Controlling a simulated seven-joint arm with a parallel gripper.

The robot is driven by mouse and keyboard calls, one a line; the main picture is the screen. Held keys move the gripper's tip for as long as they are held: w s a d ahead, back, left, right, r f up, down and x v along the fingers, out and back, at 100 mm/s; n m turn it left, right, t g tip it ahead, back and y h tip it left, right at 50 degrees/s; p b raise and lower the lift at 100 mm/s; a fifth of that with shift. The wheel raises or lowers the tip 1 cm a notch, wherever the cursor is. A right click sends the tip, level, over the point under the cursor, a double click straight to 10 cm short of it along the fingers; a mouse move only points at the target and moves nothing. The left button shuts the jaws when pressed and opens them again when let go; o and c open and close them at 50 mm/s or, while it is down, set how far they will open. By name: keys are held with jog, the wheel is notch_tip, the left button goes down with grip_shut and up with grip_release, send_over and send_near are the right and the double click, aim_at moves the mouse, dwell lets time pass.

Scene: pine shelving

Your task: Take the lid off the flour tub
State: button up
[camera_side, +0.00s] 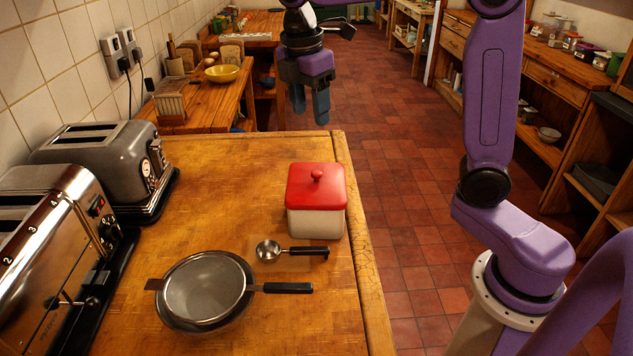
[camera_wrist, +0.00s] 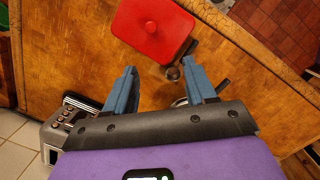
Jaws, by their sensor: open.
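The flour tub (camera_side: 316,222) is a cream square tub standing upright near the right edge of the wooden counter. Its red lid (camera_side: 302,187) with a round red knob (camera_side: 317,175) sits on top of it. In the wrist view the red lid (camera_wrist: 152,30) is at the top centre, beyond the fingertips, and hides the tub's body. My gripper (camera_side: 310,106) is in the air above the far end of the counter, pointing down. In the wrist view my gripper (camera_wrist: 160,78) shows two blue fingers apart with nothing between them. It does not touch the lid.
A metal measuring scoop (camera_side: 290,251) and a sieve (camera_side: 205,287) with a black handle lie on the counter in front of the tub. Two toasters, a grey one (camera_side: 95,165) and a chrome one (camera_side: 55,260), stand at the left. The counter's far middle is clear.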

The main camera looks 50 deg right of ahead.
jog(key=w+d, duration=0.1)
jog(key=w, duration=0.1)
send_over(316, 172)
jog(key=f, duration=1)
jog(key=shift+s+a+f, duration=0.1)
jog(key=shift+a+f, duration=0.25)
jog(key=shift+f, duration=0.05)
jog(key=shift+d+f, duration=0.2)
jog(key=shift+f, duration=2.6)
jog(key=shift+c, duration=0.3)
grip_shut()
